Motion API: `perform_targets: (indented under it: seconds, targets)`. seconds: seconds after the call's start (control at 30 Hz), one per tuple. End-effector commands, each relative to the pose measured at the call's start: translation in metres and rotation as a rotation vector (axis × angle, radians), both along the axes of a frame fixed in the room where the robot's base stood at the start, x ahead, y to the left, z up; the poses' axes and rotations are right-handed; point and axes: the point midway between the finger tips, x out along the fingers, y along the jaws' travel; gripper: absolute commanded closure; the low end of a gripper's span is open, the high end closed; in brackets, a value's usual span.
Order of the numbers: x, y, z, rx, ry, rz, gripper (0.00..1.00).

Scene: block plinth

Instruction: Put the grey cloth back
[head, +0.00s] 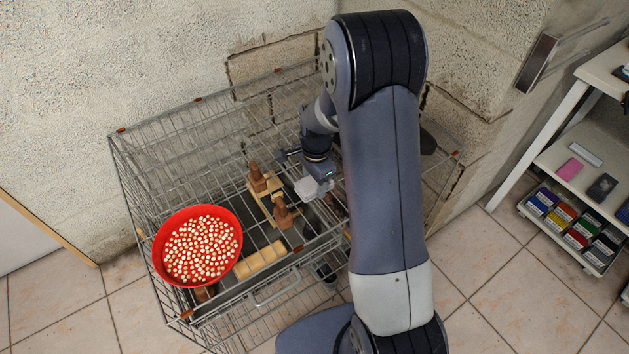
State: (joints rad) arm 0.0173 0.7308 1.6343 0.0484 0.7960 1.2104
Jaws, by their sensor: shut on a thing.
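My gripper (316,178) points down over the wire rack (150,190), right of the wooden piece with brown knobs. A small pale grey bundle, which looks like the grey cloth (307,189), is at its tips, and the gripper is shut on it. The fingertips are small and partly hidden by the bundle. My own arm covers the right part of the rack, so what lies behind it is hidden.
A red bowl (160,262) full of small pale pieces stands at the rack's left front. A wooden piece with brown knobs (267,190) and a pale yellow roll (260,260) lie near the gripper. A white shelf (566,150) stands at right. The rack's back left looks clear.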

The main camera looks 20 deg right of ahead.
Motion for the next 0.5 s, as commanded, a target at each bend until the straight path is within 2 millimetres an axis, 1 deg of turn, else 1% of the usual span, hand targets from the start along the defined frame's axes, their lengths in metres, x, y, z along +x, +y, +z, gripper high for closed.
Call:
perform_targets:
  seconds: [0.07, 0.1, 0.37, 0.5]
  targets:
    - [0.0000, -0.0001, -0.0036, 0.000, 0.000, 0.000, 0.74]
    - [0.0000, -0.0001, -0.0039, 0.000, 0.000, 0.000, 0.49]
    - [0.0000, 0.0000, -0.0028, 0.000, 0.000, 0.000, 0.28]
    - [0.0000, 0.0000, -0.0028, 0.000, 0.000, 0.000, 0.28]
